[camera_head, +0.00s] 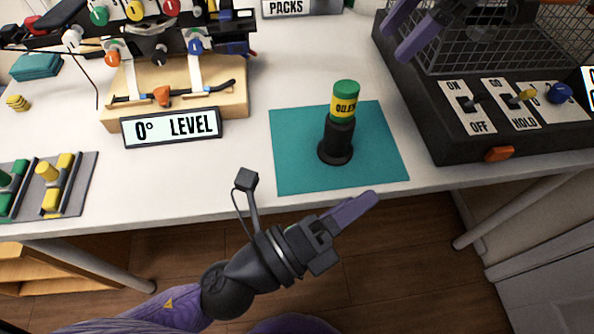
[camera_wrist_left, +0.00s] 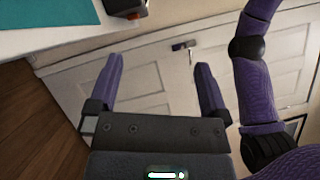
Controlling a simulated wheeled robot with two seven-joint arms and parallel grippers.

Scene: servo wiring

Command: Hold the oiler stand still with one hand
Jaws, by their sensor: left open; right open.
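The oiler (camera_head: 344,103), a green and yellow bottle labelled OILER, stands upright in its black stand (camera_head: 337,144). The stand rests on a teal mat (camera_head: 295,168) at the table's front. My left gripper (camera_head: 368,201) is open and empty, in front of the table edge and apart from the stand; one finger hides most of the other. Both spread fingers show in the left wrist view (camera_wrist_left: 160,62). My right gripper (camera_head: 396,42) is open at the top of the head view, beyond the oiler and to its right; little of it shows.
A black box (camera_head: 445,130) with switches and a wire basket (camera_head: 480,50) stands at the right. A 0° LEVEL sign (camera_head: 172,128) and a wooden stand (camera_head: 230,105) are at the left.

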